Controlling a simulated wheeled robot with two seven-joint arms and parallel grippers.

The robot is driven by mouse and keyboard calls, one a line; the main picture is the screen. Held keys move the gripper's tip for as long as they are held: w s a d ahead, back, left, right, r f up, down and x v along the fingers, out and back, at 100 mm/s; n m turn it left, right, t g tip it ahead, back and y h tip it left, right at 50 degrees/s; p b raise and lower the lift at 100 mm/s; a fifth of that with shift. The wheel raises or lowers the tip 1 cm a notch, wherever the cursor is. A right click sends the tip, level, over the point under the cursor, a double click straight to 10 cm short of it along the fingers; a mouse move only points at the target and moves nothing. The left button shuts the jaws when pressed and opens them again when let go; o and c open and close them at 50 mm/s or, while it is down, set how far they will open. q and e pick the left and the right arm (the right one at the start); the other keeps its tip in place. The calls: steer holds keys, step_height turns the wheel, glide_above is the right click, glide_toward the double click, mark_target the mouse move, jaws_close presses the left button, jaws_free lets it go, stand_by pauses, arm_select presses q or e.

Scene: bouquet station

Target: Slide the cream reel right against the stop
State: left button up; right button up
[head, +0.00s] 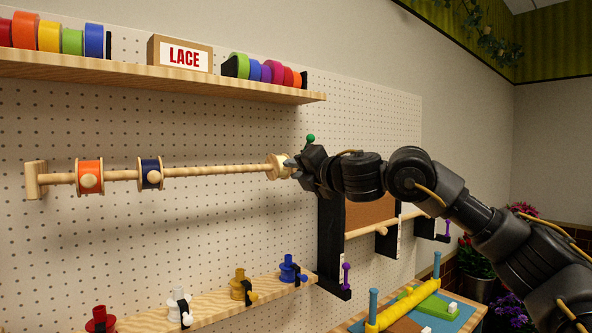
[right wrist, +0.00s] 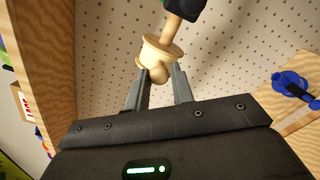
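The cream reel (head: 277,167) sits on the wooden rod (head: 220,170), towards its right end. My right gripper (head: 292,164) is at the reel. In the right wrist view its two fingers (right wrist: 160,80) lie on either side of the round knob of the cream reel (right wrist: 159,74) and look closed on it. A dark stop with a green knob (head: 310,138) stands at the rod's right end, partly hidden by my gripper. In the wrist view a bare length of rod (right wrist: 182,32) shows between the reel and the dark stop (right wrist: 207,8). My left gripper is out of view.
An orange reel (head: 90,177) and a dark blue reel (head: 150,173) sit further left on the rod. A shelf (head: 200,84) with ribbon rolls and a LACE box (head: 180,54) runs above. A lower ledge (head: 215,300) holds several coloured spools. Pegboard lies behind.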

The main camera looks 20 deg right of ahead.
jaws_close()
steer(key=d, duration=0.1)
steer(key=w+d, duration=0.1)
steer(key=d, duration=0.2)
steer(key=shift+w, duration=0.25)
steer(key=shift+o, duration=2.3)
jaws_free()
steer(key=b+v, duration=0.5)
steer(key=v, duration=0.5)
steer(key=shift+s+d, duration=0.15)
steer(key=shift+s, duration=0.2)
